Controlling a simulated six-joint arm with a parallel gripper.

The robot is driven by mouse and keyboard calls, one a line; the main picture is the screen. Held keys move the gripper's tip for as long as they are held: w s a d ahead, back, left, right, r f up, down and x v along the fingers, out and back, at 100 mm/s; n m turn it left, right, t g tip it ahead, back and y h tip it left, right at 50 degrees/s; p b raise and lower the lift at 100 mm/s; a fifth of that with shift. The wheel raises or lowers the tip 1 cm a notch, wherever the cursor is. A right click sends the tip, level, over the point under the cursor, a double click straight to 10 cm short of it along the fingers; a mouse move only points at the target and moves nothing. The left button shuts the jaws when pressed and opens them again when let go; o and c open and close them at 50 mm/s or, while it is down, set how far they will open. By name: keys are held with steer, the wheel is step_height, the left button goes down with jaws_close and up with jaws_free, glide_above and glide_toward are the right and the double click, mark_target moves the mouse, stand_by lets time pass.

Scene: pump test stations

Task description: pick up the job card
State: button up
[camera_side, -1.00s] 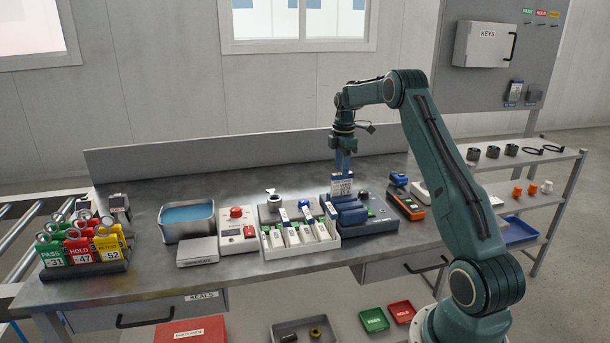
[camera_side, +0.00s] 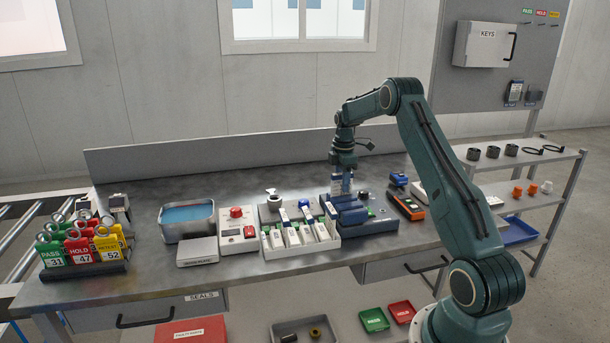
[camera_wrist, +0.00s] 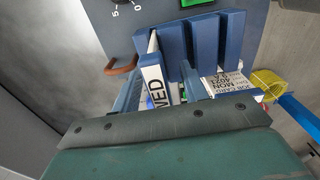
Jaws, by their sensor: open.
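A white job card marked WED (camera_wrist: 155,86) stands on edge in a blue slotted rack (camera_wrist: 202,40) in the wrist view. Another card, marked JOB CARD MON (camera_wrist: 226,86), shows to its right. In the side view a pale card (camera_side: 337,186) stands up from the blue rack (camera_side: 350,215), partly covered by my gripper. My gripper (camera_side: 344,188) is open and points down at the card, its blue fingers low beside it. In the wrist view the fingers (camera_wrist: 160,90) appear on either side of the WED card; contact cannot be told.
Left of the rack stands a white tray (camera_side: 265,249) of several labelled parts, then a box with a red button (camera_side: 230,243) and a metal basin (camera_side: 165,236). An orange-and-black meter (camera_side: 411,210) lies to the right.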

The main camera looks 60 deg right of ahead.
stand_by(0.3)
jaws_close()
steer(key=shift+r, duration=0.1)
step_height(320, 180, up, 20)
stand_by(0.9)
stand_by(0.6)
